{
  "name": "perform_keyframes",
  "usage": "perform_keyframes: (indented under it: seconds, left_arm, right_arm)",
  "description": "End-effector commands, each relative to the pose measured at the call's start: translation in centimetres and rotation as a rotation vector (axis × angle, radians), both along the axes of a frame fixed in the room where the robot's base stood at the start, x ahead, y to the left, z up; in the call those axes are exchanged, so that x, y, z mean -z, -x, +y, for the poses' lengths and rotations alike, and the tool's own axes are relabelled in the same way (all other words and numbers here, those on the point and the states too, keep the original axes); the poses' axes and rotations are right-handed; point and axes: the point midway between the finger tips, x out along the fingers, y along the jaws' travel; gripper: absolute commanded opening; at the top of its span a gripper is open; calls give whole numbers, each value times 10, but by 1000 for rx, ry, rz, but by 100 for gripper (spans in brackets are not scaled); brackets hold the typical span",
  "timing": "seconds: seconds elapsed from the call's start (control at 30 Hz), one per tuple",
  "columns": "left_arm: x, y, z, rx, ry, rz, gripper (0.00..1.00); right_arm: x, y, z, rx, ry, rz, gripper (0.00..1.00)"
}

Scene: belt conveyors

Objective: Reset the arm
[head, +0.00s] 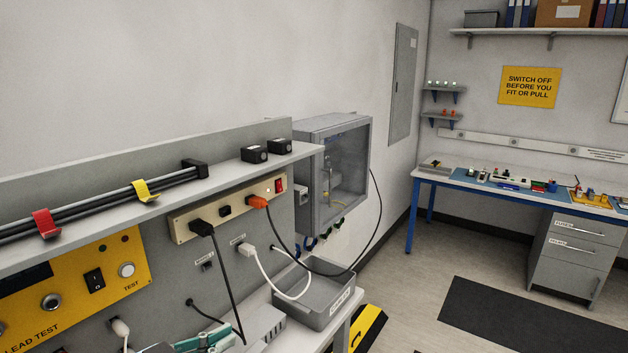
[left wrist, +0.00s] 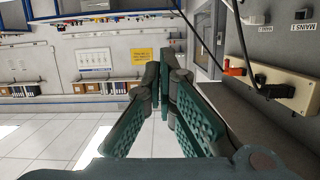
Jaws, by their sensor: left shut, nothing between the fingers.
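My left gripper (head: 200,342) shows only in part at the bottom edge of the head view, in front of the bench panel. In the left wrist view its two green fingers (left wrist: 163,75) meet at their tips, with nothing between them. In that view the fingers are apart from the power strip to their right. My right gripper is in neither view.
A beige power strip (head: 228,207) holds a black plug (head: 201,227) and an orange plug (head: 258,202), with cords hanging. A grey tray (head: 314,304) sits on the bench below. A grey cabinet (head: 316,134) stands beyond. Open floor (head: 420,285) lies to the right.

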Motion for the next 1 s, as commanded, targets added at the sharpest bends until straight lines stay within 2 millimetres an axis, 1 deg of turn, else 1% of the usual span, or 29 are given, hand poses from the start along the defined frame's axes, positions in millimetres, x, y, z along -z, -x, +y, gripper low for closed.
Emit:
perform_keyframes:
  seconds: [0.03,0.2,0.37,0.47,0.57,0.6,0.67,0.7,0.77,0.8,0.87,0.9,0.97,1.0]
  left_arm:
    - [9,3,0,-8,-7,23,0]
    - [37,12,3,-41,-37,92,0]
    - [68,26,8,-82,-73,174,0]
    - [93,40,13,-118,-101,245,0]
    - [123,60,20,-168,-138,336,0]
    - [136,70,24,-193,-155,377,0]
    - [156,88,31,-232,-182,444,0]
    - [169,100,35,-259,-201,489,0]
    - [187,121,43,-303,-231,561,0]
    - [198,136,48,-333,-251,611,0]
    - [214,160,56,-381,-283,686,0]
    - [224,178,62,-416,-305,739,0]
    - [237,206,72,-470,-340,818,0]
    - [244,226,78,-507,-363,873,0]
  right_arm:
    - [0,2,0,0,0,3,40]
    - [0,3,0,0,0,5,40]
    - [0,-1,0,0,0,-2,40]
    - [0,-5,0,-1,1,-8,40]
    - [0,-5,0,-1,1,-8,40]
    - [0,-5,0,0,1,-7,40]
    - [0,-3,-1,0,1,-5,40]
    - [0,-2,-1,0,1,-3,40]
    - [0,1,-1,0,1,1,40]
    - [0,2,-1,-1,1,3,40]
    - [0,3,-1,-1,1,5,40]
    - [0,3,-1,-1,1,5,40]
    - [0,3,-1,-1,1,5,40]
    - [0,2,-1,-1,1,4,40]
